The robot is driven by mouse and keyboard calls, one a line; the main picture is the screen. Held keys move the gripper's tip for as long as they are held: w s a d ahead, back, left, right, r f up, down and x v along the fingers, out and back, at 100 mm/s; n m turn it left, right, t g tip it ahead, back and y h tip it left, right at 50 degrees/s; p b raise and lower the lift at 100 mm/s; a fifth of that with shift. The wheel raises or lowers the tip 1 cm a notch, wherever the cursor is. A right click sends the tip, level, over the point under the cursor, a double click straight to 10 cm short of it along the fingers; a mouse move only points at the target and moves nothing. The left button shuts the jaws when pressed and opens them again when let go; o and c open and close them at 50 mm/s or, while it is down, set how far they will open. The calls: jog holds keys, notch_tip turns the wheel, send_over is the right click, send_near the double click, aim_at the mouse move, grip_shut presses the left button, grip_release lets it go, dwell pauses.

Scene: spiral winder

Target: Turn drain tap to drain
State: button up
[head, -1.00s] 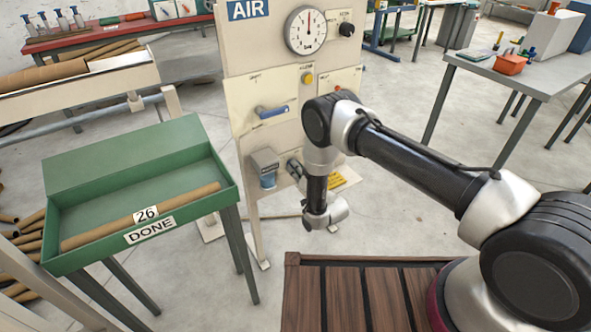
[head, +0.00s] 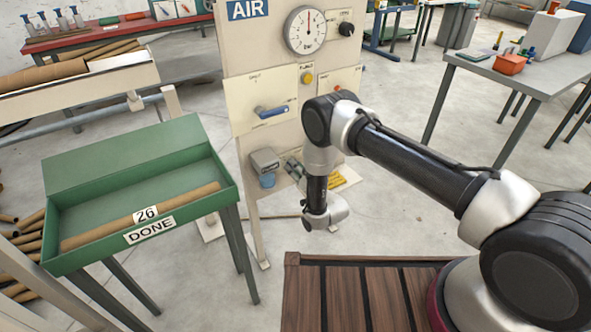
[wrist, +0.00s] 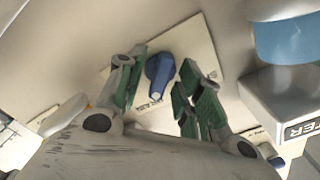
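The blue drain tap (wrist: 160,74) shows in the wrist view on a pale plate with dark lettering. My gripper (wrist: 160,93) is open, with one green-padded finger on each side of the tap. There is a visible gap on both sides, and it holds nothing. I cannot tell how deep the fingertips reach along the tap. In the head view my gripper (head: 293,170) is low in front of the air panel, right of the filter (head: 266,166). My gripper and arm hide the drain tap there.
The filter's blue bowl (wrist: 287,42) is close on the right in the wrist view. Higher on the air panel (head: 240,62) are a blue lever (head: 272,112), a gauge (head: 306,31) and a black knob (head: 346,29). A green tray (head: 130,148) stands left.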

jog(key=v, duration=1.2)
